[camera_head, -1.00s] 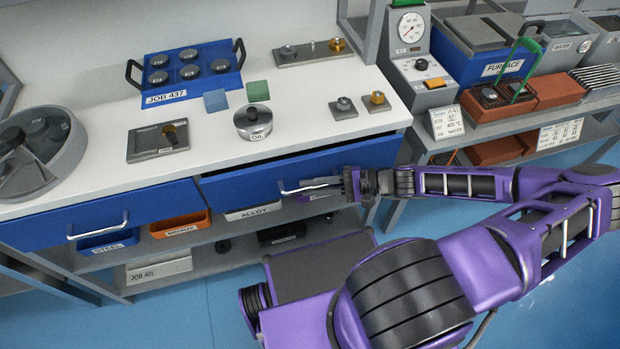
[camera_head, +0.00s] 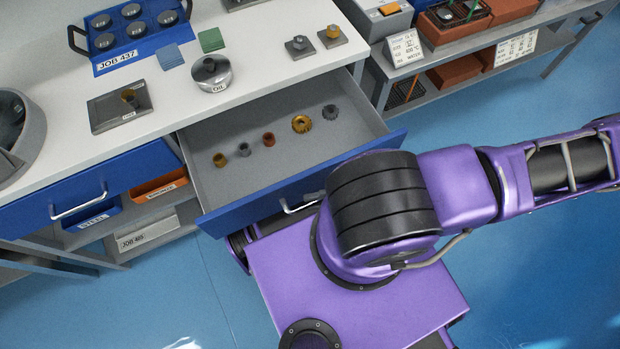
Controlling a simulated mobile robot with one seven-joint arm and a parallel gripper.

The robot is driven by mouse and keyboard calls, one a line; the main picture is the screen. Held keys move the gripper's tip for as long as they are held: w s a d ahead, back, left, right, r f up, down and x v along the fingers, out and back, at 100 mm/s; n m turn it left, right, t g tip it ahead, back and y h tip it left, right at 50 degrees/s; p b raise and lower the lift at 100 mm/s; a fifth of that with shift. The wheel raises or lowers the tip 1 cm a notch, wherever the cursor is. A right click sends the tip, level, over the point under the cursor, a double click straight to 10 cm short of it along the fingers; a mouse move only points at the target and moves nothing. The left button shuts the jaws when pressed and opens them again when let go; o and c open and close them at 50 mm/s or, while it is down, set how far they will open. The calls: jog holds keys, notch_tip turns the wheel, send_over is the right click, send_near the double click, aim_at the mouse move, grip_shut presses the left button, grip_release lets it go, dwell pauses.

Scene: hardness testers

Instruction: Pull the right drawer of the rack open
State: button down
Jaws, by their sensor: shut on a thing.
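The right drawer (camera_head: 215,190) of the rack stands well open. Its blue front (camera_head: 240,212) is out in front of the worktop and its grey inside shows.
The white worktop (camera_head: 160,75) holds a blue tray (camera_head: 133,56), an oil pot (camera_head: 211,74) and small metal parts. Bins and a box (camera_head: 150,228) sit on the shelf below. A shelf unit (camera_head: 440,85) stands at right. Blue floor (camera_head: 500,100) is free right of the drawer.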

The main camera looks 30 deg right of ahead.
jog(key=shift+s, duration=0.45)
jog(key=c, duration=0.8)
grip_release()
jog(key=shift+c, duration=0.2)
jog(key=v, duration=1.7)
jog(key=shift+d, duration=0.15)
